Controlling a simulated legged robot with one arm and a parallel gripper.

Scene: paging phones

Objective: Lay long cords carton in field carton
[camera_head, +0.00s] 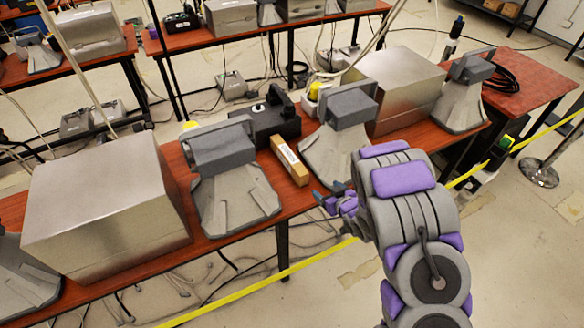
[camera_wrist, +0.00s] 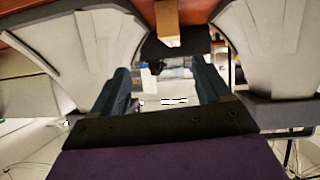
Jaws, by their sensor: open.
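A long, narrow brown carton (camera_head: 290,160) with a white label lies on the red-brown table between two grey phone-like stands. The label is too small to read, so I cannot tell whether it is the long cords carton. In the wrist view a brown carton (camera_wrist: 167,24) shows at the top centre, ahead of the fingers and apart from them. My gripper (camera_head: 335,199) is in front of the table's near edge, to the right of the carton. In the wrist view my gripper (camera_wrist: 165,78) is open with nothing between its fingers. I cannot pick out a field carton.
Grey stands (camera_head: 232,182) and (camera_head: 338,138) flank the carton closely. A black device (camera_head: 268,117) sits behind it. Large metal boxes (camera_head: 105,205) and (camera_head: 397,88) stand on the table. A yellow barrier tape (camera_head: 290,270) crosses in front, and cables lie on the floor.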

